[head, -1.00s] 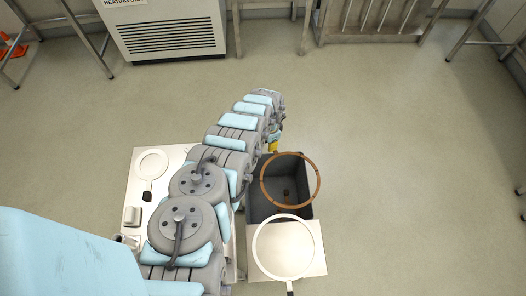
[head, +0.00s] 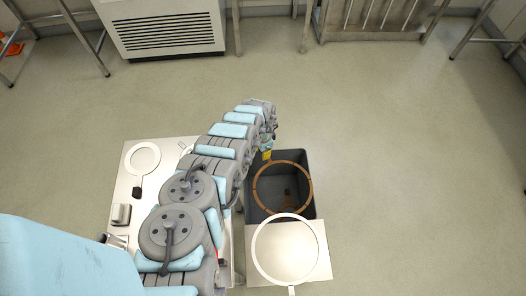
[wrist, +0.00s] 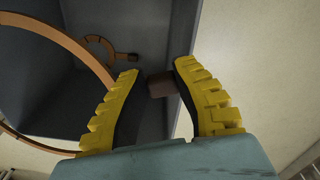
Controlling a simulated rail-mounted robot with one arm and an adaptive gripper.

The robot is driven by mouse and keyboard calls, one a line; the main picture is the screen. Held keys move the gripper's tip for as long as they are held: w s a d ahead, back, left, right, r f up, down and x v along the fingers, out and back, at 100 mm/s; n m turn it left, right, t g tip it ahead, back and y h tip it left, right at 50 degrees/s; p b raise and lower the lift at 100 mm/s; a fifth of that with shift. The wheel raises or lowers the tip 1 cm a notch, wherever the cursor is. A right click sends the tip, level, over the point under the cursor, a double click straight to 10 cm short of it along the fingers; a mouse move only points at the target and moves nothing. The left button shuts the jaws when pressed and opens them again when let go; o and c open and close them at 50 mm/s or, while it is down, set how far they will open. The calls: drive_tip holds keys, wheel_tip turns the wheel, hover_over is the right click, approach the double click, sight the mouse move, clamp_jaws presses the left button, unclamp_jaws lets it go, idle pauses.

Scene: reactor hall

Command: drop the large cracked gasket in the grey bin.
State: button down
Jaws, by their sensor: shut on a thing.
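The large gasket (head: 256,180) is a thin orange-brown ring. My gripper (head: 267,154) is shut on its dark tab (wrist: 160,86), between the yellow fingers (wrist: 155,72) in the wrist view. In the head view the ring lies within the outline of the grey bin (head: 306,160); its exact height over the bin floor is hard to tell. In the wrist view the ring (wrist: 78,48) arcs out to the left of the fingers. I cannot make out a crack in it. A small brown gasket (wrist: 98,42) with a dark tab shows inside the bin.
A pale plate (head: 322,272) with a large white ring (head: 258,256) adjoins the bin's near side. On the left, a pale table top (head: 126,187) carries a smaller white ring (head: 131,169) with a dark tab. A heating unit (head: 165,35) stands at the back. Floor right of the bin is clear.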

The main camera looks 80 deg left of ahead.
drive_tip(key=shift+f, duration=0.2)
drive_tip(key=c, duration=0.9)
unclamp_jaws()
drive_tip(key=shift+o, duration=0.2)
drive_tip(key=shift+r, duration=0.1)
wheel_tip(320, 180, up, 6)
drive_tip(key=p, duration=0.6)
